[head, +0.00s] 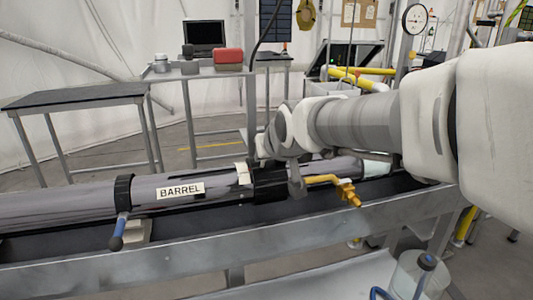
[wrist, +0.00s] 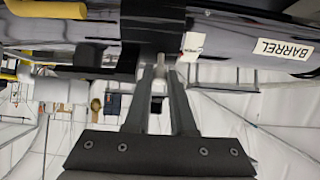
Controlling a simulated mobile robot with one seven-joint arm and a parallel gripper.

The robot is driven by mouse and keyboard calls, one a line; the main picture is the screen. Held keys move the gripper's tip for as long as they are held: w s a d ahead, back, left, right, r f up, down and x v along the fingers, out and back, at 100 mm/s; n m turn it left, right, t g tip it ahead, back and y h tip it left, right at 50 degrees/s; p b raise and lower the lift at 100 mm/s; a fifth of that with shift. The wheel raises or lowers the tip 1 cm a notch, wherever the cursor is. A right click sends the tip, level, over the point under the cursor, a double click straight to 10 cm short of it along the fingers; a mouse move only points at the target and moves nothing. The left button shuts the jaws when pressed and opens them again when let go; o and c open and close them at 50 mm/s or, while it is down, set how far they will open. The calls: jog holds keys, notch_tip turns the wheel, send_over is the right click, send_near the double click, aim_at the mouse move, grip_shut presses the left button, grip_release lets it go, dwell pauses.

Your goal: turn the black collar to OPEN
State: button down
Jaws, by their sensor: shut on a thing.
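The black collar (head: 270,185) sits around the grey barrel (head: 75,203), just right of a small white tag (head: 242,173). In the wrist view the collar (wrist: 152,25) is the dark band at top centre. My gripper (wrist: 162,72) reaches it from the far side of the barrel. Its fingertips are close together on a small grey lug (wrist: 158,62) at the collar's edge. In the head view my arm and the collar hide most of the fingers. I cannot read an OPEN mark in either view.
A grey bench rail (head: 200,258) runs along the front. A glass jar (head: 418,275) stands lower right.

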jog(key=shift+s+d+f+b, duration=0.15)
jog(key=shift+s+f+b, duration=0.2)
jog(key=shift+s+f, duration=0.4)
jog(key=shift+w, duration=0.1)
jog(key=c, duration=1)
grip_release()
jog(key=shift+r, duration=0.1)
jog(key=shift+r, duration=0.25)
jog(key=p+v, duration=0.4)
jog(key=v, duration=1.3)
